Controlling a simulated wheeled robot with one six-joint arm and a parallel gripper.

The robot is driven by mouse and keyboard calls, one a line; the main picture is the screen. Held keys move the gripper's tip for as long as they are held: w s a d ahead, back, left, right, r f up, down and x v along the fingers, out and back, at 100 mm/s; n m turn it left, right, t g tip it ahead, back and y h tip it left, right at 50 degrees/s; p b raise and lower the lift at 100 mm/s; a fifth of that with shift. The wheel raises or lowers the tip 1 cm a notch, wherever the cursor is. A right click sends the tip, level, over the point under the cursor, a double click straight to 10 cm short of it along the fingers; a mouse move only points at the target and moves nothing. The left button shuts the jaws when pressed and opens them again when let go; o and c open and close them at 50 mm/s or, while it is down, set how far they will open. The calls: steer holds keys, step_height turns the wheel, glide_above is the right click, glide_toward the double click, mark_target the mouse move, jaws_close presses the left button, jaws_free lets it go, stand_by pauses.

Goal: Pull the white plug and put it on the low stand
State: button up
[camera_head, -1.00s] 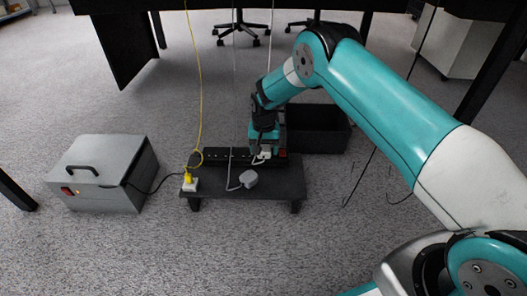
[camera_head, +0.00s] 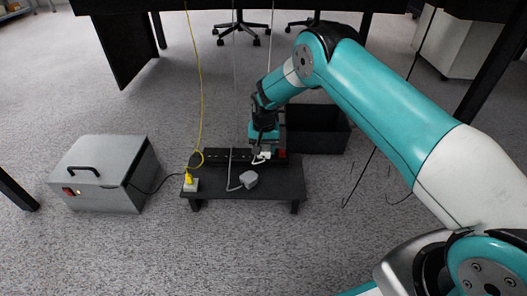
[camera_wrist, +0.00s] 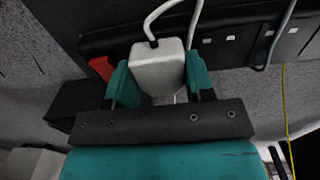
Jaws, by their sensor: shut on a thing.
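The white plug (camera_wrist: 158,66) sits between the two teal fingers of my gripper (camera_wrist: 158,82) in the wrist view, with a white cable leaving its top. In the head view my gripper (camera_head: 262,149) is over the right part of the black power strip (camera_head: 222,156), and a bit of the white plug (camera_head: 261,157) shows under it. I cannot tell whether the plug's pins are still in the strip. The low stand (camera_head: 275,186) is a dark, short-legged platform under and in front of the strip.
A grey plug-like block (camera_head: 249,179) with a cable lies on the stand. A yellow plug (camera_head: 189,182) is at its left end. A grey box (camera_head: 105,172) stands left and a black bin (camera_head: 318,130) behind right. Cables hang from above.

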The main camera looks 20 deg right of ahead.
mark_target(264, 148)
steer(key=shift+r+p, duration=0.75)
steer(key=shift+p, duration=0.05)
stand_by(0.9)
steer(key=shift+r+p, duration=1.5)
steer(key=shift+r, duration=0.15)
